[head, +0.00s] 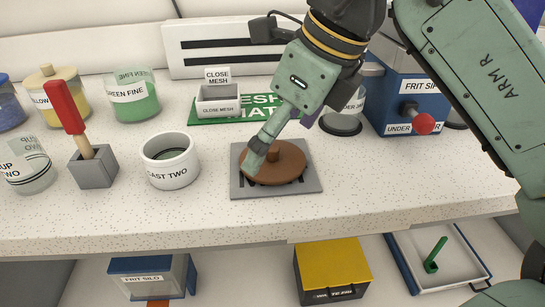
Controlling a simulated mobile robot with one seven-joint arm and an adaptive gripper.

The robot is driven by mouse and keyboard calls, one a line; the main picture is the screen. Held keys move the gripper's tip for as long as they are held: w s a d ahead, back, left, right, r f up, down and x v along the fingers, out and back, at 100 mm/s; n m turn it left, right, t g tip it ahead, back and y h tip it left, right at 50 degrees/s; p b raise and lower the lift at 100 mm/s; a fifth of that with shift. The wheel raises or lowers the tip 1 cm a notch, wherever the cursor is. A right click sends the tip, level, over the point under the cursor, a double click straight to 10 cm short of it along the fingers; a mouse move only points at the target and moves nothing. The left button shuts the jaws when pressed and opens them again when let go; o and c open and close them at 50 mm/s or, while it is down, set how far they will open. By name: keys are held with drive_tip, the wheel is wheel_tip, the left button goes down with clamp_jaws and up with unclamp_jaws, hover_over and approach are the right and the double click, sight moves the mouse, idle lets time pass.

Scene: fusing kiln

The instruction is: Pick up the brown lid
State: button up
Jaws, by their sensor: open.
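The brown lid (287,168) is a round disc with a short knob (270,151) on top. It lies on a grey square plate (310,187) on the speckled counter. My gripper (256,158) reaches down from the upper right, with its fingers at the left part of the lid, beside the knob. The jaws are open. The far finger is mostly hidden, and I cannot tell whether a finger touches the knob or lid.
A white cup labelled "CAST TWO" (170,172) stands left of the plate. A red-handled tool (66,108) stands in a grey block (94,169). The "CLOSE MESH" box (217,101) and green mat (262,101) lie behind. A blue frit silo (399,103) stands right.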

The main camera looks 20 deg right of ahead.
drive_tip(key=shift+x, duration=1.05)
drive_tip(key=c, duration=0.9)
drive_tip(key=shift+r, duration=0.1)
